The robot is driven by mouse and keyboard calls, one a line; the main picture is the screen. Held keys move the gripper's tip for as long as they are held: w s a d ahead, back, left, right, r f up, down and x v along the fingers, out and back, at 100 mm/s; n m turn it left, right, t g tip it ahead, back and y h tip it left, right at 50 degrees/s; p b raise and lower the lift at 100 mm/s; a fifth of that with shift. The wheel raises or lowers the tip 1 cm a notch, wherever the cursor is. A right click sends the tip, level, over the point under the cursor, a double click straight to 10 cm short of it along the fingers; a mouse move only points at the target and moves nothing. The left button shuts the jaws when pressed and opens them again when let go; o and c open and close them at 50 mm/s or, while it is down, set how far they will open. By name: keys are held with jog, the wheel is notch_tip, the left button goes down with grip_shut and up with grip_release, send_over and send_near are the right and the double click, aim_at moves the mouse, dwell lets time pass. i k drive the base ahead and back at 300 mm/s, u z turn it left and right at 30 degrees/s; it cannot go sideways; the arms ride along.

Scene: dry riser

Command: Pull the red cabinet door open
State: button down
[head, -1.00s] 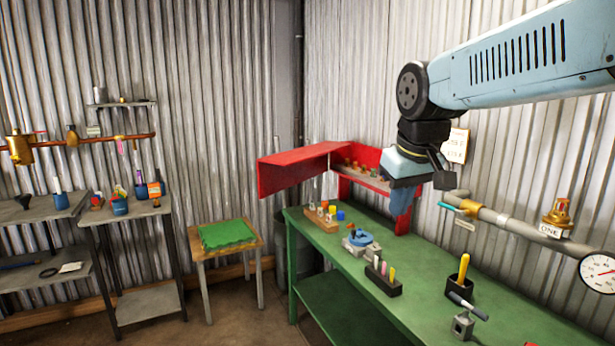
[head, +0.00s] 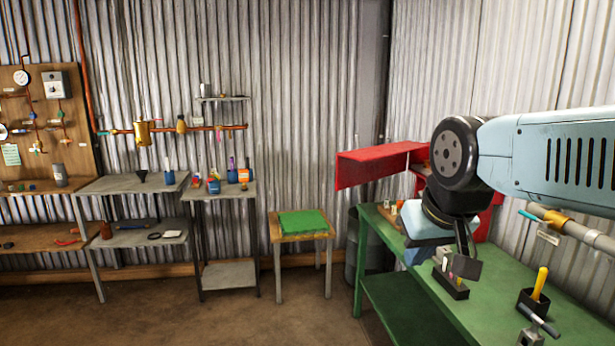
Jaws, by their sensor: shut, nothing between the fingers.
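The red cabinet (head: 422,185) is on the corrugated wall at the back of the green bench, largely hidden behind my arm. The door looks swung away from the cabinet. My gripper (head: 425,254) is at the end of my arm, over the bench, to the right of the door and apart from it. It is shut and empty, and its fingertips are hard to make out.
The green bench (head: 392,300) carries a black pen holder (head: 452,284), a black cup with a yellow handle (head: 538,292) and a small vise (head: 530,338). A wooden stool with a green top (head: 303,222) and grey shelves (head: 222,192) stand left. The floor in front is clear.

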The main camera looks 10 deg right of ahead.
aim_at(359, 167)
jog(key=z, duration=0.15)
jog(key=i, duration=0.15)
jog(key=u, duration=2.2)
jog(key=i, duration=1.4)
jog(key=z, duration=1.7)
jog(key=i, duration=0.15)
jog(key=z, duration=1.95)
